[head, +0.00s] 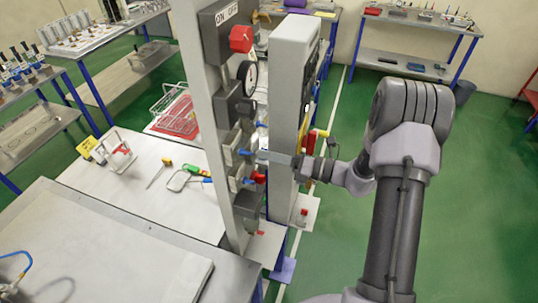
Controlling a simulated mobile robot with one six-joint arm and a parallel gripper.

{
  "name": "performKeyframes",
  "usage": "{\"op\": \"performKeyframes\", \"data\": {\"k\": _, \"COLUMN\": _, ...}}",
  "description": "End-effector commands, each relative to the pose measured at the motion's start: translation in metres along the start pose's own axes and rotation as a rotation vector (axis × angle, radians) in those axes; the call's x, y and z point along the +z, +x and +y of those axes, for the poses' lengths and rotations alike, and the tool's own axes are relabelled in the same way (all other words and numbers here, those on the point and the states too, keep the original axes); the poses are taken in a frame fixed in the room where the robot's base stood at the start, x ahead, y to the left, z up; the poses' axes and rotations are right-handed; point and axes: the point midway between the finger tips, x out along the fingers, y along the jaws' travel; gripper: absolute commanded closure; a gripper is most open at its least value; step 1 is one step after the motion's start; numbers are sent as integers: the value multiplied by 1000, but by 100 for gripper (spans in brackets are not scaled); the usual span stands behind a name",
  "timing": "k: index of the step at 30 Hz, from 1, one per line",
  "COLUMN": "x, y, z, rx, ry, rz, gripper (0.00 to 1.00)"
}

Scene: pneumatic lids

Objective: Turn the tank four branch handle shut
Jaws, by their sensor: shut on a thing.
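A narrow upright panel (221,150) stands at the middle, with a red knob (241,39), a round gauge (247,78) and small valve handles. A blue handle (244,152) sticks out on its lower part, and a red handle (258,177) is below it. My gripper (262,155) reaches in from the right, past the second light column, with its tips at the blue handle's level. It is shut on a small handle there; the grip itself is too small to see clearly. I cannot read which handle belongs to tank four.
A second light grey column (292,95) stands close beside my wrist. A white bench (150,190) with loose tools and a red-based wire basket (177,112) is to the left. A grey-topped table (100,250) is at front left. Green floor (480,200) is clear at right.

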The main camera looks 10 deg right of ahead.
Motion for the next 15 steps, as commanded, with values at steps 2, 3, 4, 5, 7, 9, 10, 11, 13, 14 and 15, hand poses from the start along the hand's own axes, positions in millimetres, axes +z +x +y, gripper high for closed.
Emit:
{"op": "performKeyframes", "data": {"k": 2, "x": 0, "y": 0, "z": 0, "rx": 0, "ry": 1, "rz": 0, "gripper": 79}}
{"op": "performKeyframes", "data": {"k": 3, "x": 0, "y": 0, "z": 0, "rx": 0, "ry": 0, "rz": 0, "gripper": 73}}
{"op": "performKeyframes", "data": {"k": 4, "x": 0, "y": 0, "z": 0, "rx": 0, "ry": 0, "rz": 0, "gripper": 73}}
{"op": "performKeyframes", "data": {"k": 5, "x": 0, "y": 0, "z": 0, "rx": 0, "ry": 0, "rz": 0, "gripper": 73}}
{"op": "performKeyframes", "data": {"k": 7, "x": 0, "y": 0, "z": 0, "rx": 0, "ry": 0, "rz": 0, "gripper": 73}}
{"op": "performKeyframes", "data": {"k": 9, "x": 0, "y": 0, "z": 0, "rx": 0, "ry": 0, "rz": 0, "gripper": 73}}
{"op": "performKeyframes", "data": {"k": 10, "x": 0, "y": 0, "z": 0, "rx": 0, "ry": 0, "rz": 0, "gripper": 73}}
{"op": "performKeyframes", "data": {"k": 11, "x": 0, "y": 0, "z": 0, "rx": 0, "ry": 0, "rz": 0, "gripper": 73}}
{"op": "performKeyframes", "data": {"k": 13, "x": 0, "y": 0, "z": 0, "rx": 0, "ry": 0, "rz": 0, "gripper": 73}}
{"op": "performKeyframes", "data": {"k": 14, "x": 0, "y": 0, "z": 0, "rx": 0, "ry": 0, "rz": 0, "gripper": 73}}
{"op": "performKeyframes", "data": {"k": 15, "x": 0, "y": 0, "z": 0, "rx": 0, "ry": 0, "rz": 0, "gripper": 73}}
